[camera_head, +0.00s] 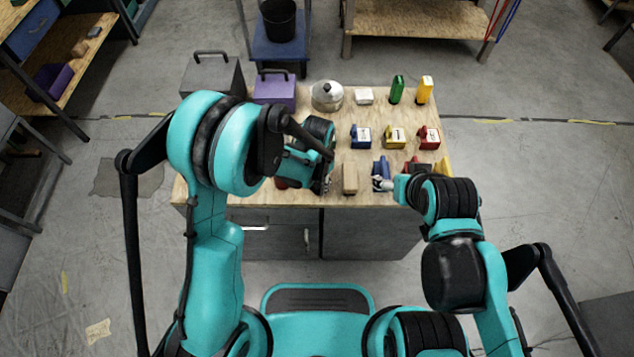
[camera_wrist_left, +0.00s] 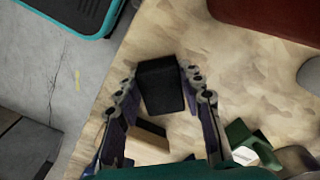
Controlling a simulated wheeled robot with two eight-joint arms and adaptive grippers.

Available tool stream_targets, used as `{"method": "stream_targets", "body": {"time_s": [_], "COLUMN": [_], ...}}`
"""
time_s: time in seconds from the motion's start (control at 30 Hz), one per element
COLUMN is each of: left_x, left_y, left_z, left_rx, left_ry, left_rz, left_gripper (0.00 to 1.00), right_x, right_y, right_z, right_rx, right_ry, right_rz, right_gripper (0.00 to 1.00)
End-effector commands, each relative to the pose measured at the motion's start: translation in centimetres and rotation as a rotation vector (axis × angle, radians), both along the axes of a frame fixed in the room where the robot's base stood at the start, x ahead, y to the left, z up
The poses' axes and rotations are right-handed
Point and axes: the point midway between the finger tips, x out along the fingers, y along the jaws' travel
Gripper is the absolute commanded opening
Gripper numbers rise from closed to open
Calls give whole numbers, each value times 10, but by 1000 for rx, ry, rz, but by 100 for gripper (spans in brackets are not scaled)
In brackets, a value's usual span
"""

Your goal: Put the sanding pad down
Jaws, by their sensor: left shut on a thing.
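The sanding pad appears to be the small black block (camera_wrist_left: 161,87) between the fingers of my left gripper (camera_wrist_left: 160,98) in the left wrist view. The left gripper is shut on it, above or at the pale wooden tabletop (camera_wrist_left: 240,75); whether the pad touches the wood I cannot tell. In the head view my left gripper (camera_head: 325,178) is over the front of the workbench (camera_head: 240,197), left of a tan block (camera_head: 350,179), and the pad is hidden. My right gripper (camera_head: 386,184) is at the bench's front right, small and partly hidden; its jaws are unclear.
A purple box (camera_head: 274,90), a metal pot (camera_head: 327,95) and a white block (camera_head: 363,96) stand at the back. Green (camera_head: 397,89) and yellow (camera_head: 425,89) bottles stand back right. Blue (camera_head: 360,136), yellow (camera_head: 394,137) and red (camera_head: 429,137) boxes form a middle row.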

Motion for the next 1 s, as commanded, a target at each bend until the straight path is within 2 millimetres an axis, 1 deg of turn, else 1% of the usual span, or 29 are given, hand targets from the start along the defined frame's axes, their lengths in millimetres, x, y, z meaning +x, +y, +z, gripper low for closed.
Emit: {"method": "stream_targets", "body": {"time_s": [0.03, 0.27, 0.3, 0.33, 0.37, 0.87, 1.0], "left_x": [0, 0, -1, -1, -1, 0, 0], "left_y": [0, 0, 0, 0, 0, 0, 0], "left_z": [-3, -11, -11, -11, -11, -8, 1], "left_rx": [0, 0, 0, 1, 1, 0, 0], "left_ry": [0, 1, 1, 2, 2, 0, 0], "left_rz": [0, 0, 0, 0, 0, 0, 0], "left_gripper": [11, 12, 47, 55, 58, 58, 58], "right_x": [0, 0, 0, 0, 0, 0, 0], "right_y": [0, 0, 0, 0, 0, 0, 0], "right_z": [-3, -11, -10, -10, -10, -8, 1], "right_rx": [0, 0, 0, 0, 0, 0, 0], "right_ry": [0, 0, 0, 0, 0, 0, 0], "right_rz": [0, 0, 0, 0, 0, 0, 0], "right_gripper": [71, 71, 71, 71, 71, 71, 71]}}
